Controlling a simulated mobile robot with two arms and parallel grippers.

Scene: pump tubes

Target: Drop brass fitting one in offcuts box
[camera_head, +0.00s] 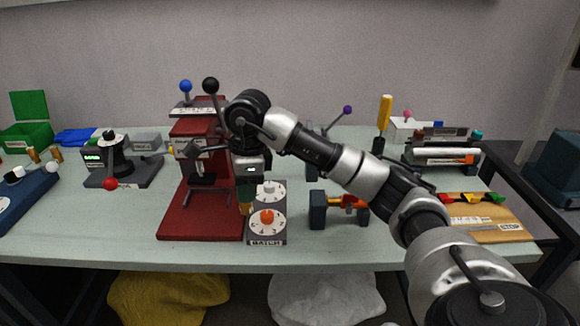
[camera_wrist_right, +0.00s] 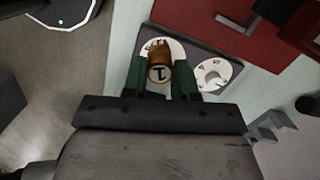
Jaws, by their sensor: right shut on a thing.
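My right gripper (camera_head: 246,196) is shut on a brass fitting (camera_head: 245,209), just above the panel with two white dials. In the right wrist view my green fingers (camera_wrist_right: 160,82) hold the brass fitting (camera_wrist_right: 159,60), and its end cap reads "1". A green box (camera_head: 27,135) with a raised lid stands at the far left of the table. Its label is too small to read, so I cannot tell whether it is the offcuts box. My left gripper is in neither view.
The dial panel (camera_head: 267,230) lies under the gripper. A red press stand (camera_head: 178,222) rises close to its left. A black device with a red knob (camera_head: 111,183) and a blue stand (camera_head: 20,200) stand farther left.

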